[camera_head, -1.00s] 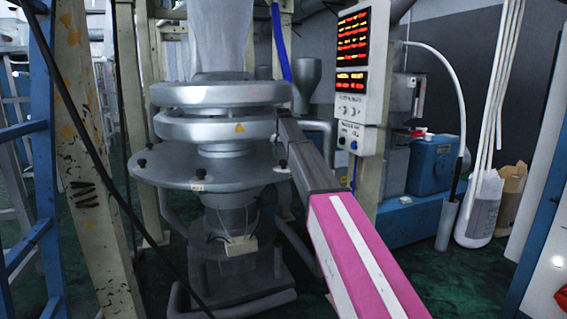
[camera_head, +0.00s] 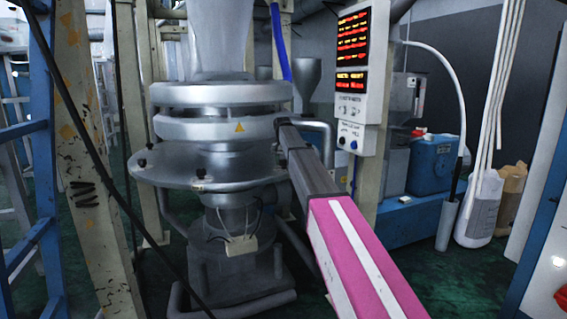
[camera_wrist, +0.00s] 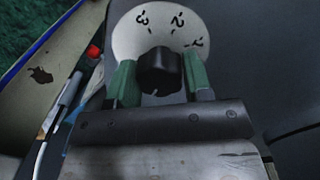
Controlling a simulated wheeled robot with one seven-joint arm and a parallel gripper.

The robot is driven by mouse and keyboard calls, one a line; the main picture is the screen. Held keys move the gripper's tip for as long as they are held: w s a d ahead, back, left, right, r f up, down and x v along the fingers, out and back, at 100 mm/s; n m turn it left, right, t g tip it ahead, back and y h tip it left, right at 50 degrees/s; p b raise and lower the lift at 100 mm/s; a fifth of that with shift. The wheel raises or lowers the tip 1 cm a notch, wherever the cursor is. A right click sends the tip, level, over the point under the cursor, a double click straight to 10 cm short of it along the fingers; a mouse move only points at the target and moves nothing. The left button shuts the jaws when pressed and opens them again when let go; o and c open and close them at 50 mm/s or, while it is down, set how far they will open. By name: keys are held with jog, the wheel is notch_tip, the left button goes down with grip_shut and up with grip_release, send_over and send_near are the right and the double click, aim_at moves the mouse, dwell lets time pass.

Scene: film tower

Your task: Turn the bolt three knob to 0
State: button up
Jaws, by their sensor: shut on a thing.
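In the wrist view a black knob (camera_wrist: 158,72) sits in front of a pale round dial (camera_wrist: 130,38) marked 3, 2 and a further mark that looks like 1, all appearing turned round. My gripper (camera_wrist: 160,80) has its two green fingers on either side of the knob and is shut on it. The lower part of the dial is hidden by the gripper, and no 0 shows. In the head view my pink and grey arm reaches to the right edge of the silver die rings (camera_head: 225,128); the gripper is hidden there.
A wide metal disc (camera_head: 165,173) with small dark bolts on its rim lies below the rings. A control panel (camera_head: 352,100) with red and yellow readouts stands right of the arm. A blue machine (camera_head: 435,165) is further right. A pale post (camera_head: 85,150) stands at left.

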jog(key=shift+n, duration=0.4)
jog(key=n, duration=0.3)
jog(key=shift+n, duration=0.4)
jog(key=n, duration=0.4)
jog(key=shift+d+n, duration=0.1)
jog(key=shift+n, duration=0.2)
jog(key=n, duration=0.4)
jog(key=shift+t, duration=0.3)
jog(key=shift+n, duration=2.3)
jog(key=o, duration=0.9)
